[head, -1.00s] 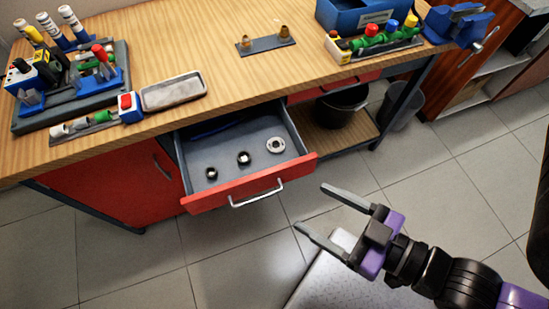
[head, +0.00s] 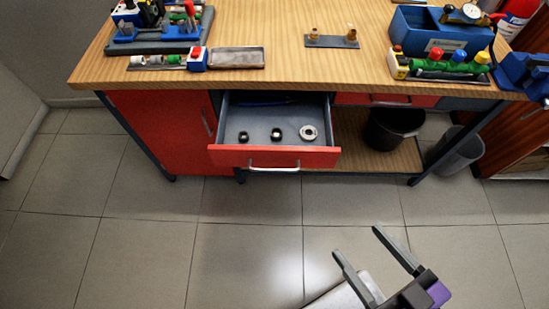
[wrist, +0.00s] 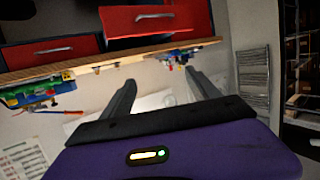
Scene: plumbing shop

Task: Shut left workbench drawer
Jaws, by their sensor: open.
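The left workbench drawer (head: 274,156) is red-fronted with a grey inside and a silver bar handle (head: 274,169). It stands pulled out from under the wooden bench top and holds several small fittings and a blue item at the back. In the wrist view, which looks upside down, the drawer front (wrist: 155,20) juts out at the top. My gripper (head: 356,247) is open and empty, low over the floor to the right and in front of the drawer, apart from it. Its fingers also show in the wrist view (wrist: 162,92).
The red cabinet door (head: 160,131) is left of the drawer. The right drawer (head: 385,100) looks closed above a shelf with a black bucket (head: 392,128). A grey bin (head: 457,150) stands at the right. Tiled floor before the bench is clear.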

